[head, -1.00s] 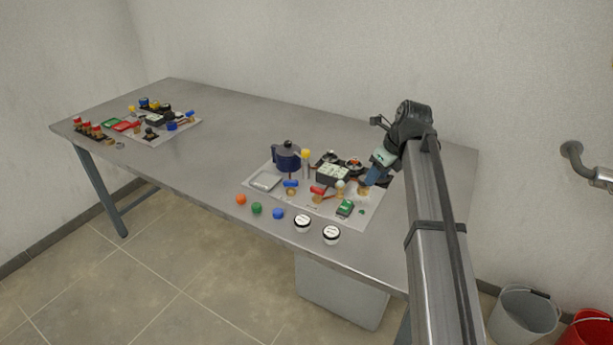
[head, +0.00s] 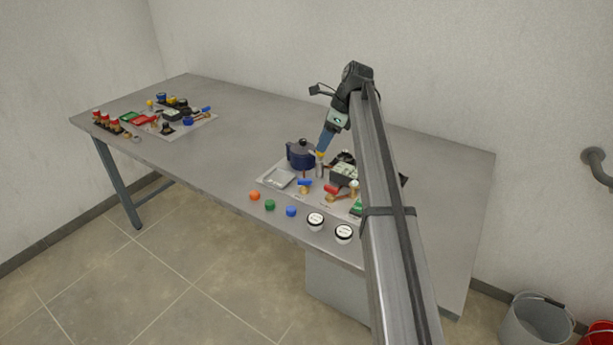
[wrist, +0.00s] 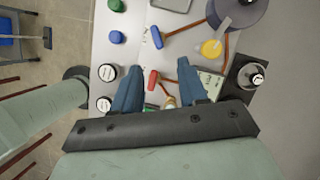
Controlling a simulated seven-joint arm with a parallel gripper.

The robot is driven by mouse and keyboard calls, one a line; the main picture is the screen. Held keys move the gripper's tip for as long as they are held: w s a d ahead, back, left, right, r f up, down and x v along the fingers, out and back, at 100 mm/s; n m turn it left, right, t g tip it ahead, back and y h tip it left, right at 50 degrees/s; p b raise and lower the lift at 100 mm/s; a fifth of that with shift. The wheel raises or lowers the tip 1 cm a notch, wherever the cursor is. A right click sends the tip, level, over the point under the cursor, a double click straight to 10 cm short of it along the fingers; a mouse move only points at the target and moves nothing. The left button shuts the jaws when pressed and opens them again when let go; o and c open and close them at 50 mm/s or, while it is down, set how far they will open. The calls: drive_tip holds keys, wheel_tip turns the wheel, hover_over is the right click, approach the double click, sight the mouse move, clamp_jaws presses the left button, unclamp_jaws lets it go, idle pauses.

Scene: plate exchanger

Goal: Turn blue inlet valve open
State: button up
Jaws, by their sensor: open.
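The blue valve handle (head: 304,183) stands on a brass fitting at the front of the near grey panel (head: 270,186). It also shows in the wrist view (wrist: 157,37), just beyond the gap between my fingertips. The red valve handle (head: 331,188) is to its right; in the wrist view the red handle (wrist: 153,80) appears between my fingers. My gripper (head: 321,151) is over the panel by the yellow-topped post, open and empty, with blue fingers. In the wrist view, my gripper (wrist: 157,66) points down at the panel. My arm hides the panel's right part.
A dark blue pot (head: 300,156) and a yellow-topped post (head: 319,160) stand behind the blue handle. Orange, green and blue caps and two white-topped jars (head: 315,221) line the table's front. A second panel (head: 196,125) lies at the far left. Bare table lies between the panels.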

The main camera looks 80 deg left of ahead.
sight(305, 179)
drive_tip(key=s+f, duration=0.1)
drive_tip(key=f, duration=0.3)
drive_tip(key=s+f+n, duration=0.1)
drive_tip(key=s+f, duration=0.1)
drive_tip(key=f, duration=0.2)
drive_tip(key=s+f+n, duration=0.1)
drive_tip(key=s+f, duration=0.1)
drive_tip(key=f, duration=0.2)
drive_tip(key=shift+s+a+f, duration=0.1)
drive_tip(key=shift+a+f, duration=0.25)
drive_tip(key=shift+f, duration=0.05)
clamp_jaws()
idle(0.3)
